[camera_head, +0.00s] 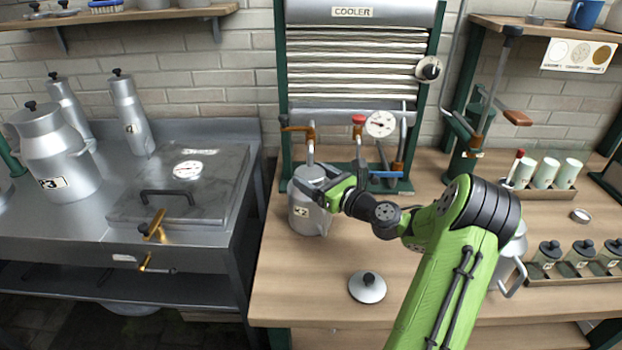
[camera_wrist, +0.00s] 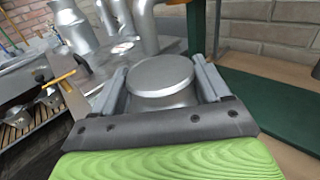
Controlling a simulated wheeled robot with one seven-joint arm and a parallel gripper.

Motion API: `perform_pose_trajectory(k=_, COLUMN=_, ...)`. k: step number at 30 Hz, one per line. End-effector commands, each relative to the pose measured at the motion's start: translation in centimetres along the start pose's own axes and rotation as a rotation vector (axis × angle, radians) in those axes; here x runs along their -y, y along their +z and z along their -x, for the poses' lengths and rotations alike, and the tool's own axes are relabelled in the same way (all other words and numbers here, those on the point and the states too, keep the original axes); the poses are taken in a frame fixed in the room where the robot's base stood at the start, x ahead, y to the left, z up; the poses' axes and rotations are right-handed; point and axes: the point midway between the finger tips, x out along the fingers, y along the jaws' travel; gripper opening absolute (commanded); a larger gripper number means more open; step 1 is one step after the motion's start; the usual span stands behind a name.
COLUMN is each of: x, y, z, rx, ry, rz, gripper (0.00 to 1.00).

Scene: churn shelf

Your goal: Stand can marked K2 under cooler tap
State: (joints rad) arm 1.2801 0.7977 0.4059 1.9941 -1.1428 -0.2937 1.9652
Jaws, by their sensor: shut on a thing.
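The grey metal can (camera_head: 307,218) has a label ending in 2; its first letter is hard to read. It is upright at the cooler's front left, its bottom at or close above the wooden bench; I cannot tell if it touches. My gripper (camera_head: 322,187) is shut on the can near its top, one finger on each side, as the wrist view (camera_wrist: 165,95) shows. The cooler (camera_head: 355,60) carries a brass tap (camera_head: 310,140) at its lower left. The tap's spout is above the can's top in the head view, and a grey pipe (camera_wrist: 147,28) shows just beyond the can's top in the wrist view.
A loose lid (camera_head: 367,288) lies on the bench in front. Another can (camera_head: 512,262) stands partly hidden behind my arm. A gauge (camera_head: 380,124) and a red-topped valve are beside the tap. A steel vat (camera_head: 180,185) is left, across a gap. Jars (camera_head: 580,255) stand right.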

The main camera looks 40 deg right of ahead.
Motion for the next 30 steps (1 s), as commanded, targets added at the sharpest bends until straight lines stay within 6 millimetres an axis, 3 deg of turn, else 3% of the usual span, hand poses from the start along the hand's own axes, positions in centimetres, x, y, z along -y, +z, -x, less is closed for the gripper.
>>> perform_pose_trajectory(k=6, x=0.0, y=0.1, z=0.1, rx=0.002, ry=-0.001, rz=0.0, gripper=0.12)
perform_pose_trajectory(k=7, x=0.0, y=0.0, z=0.1, rx=0.0, ry=-0.001, rz=0.0, gripper=0.79)
perform_pose_trajectory(k=11, x=0.0, y=0.0, z=0.1, rx=0.0, ry=-0.001, rz=0.0, gripper=0.99)
perform_pose_trajectory(k=20, x=0.1, y=0.0, z=0.8, rx=-0.001, ry=-0.003, rz=-0.003, gripper=1.0)
perform_pose_trajectory(k=30, x=0.1, y=0.1, z=9.1, rx=-0.001, ry=-0.006, rz=-0.005, gripper=1.0)
